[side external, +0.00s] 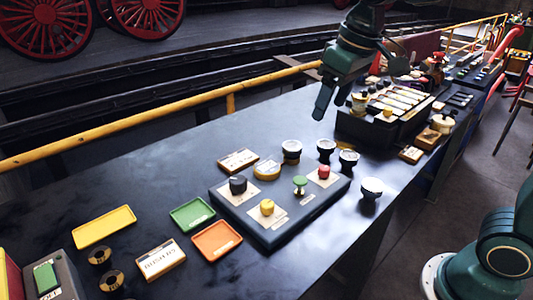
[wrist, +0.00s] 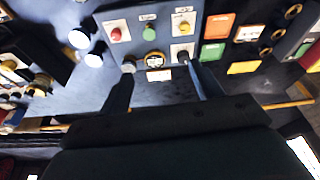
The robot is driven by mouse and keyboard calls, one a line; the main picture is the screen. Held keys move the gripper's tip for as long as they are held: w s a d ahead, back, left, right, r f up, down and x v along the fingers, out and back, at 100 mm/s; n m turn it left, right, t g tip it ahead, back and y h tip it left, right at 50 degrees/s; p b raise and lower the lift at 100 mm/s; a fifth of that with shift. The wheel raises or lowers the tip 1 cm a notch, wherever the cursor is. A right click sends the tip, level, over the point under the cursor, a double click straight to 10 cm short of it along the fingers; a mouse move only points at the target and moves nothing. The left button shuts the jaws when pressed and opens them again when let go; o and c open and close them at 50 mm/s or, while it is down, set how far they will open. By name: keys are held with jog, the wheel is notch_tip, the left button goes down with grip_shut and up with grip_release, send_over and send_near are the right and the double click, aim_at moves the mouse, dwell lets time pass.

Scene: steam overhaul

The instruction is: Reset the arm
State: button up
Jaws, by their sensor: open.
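My gripper (side external: 330,97) hangs over the back of the dark bench in the side view, fingers pointing down and apart, with nothing between them. Both fingers also show in the wrist view (wrist: 160,90), open and empty. Below and in front of it in the side view is a dark control panel (side external: 275,232) with a black knob (side external: 238,184), a yellow knob (side external: 267,207), a green button (side external: 300,182) and a red knob (side external: 323,172). The gripper touches none of these.
Yellow (side external: 104,226), green (side external: 192,213) and orange (side external: 216,240) trays lie left of the panel. Several round gauges stand behind and right of it. A rack of cream bars (side external: 402,100) stands at the right. A yellow rail (side external: 150,116) runs along the back edge. The bench's left rear is clear.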

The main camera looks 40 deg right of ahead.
jog(key=s+d+f+t, duration=0.1)
jog(key=s+f, duration=0.1)
jog(key=s, duration=0.6)
jog(key=s+d+f+m+t, duration=0.1)
jog(key=s+d+f, duration=0.1)
jog(key=s, duration=0.6)
jog(key=shift+s+f, duration=0.35)
jog(key=shift+f, duration=0.05)
jog(key=shift+o, duration=0.4)
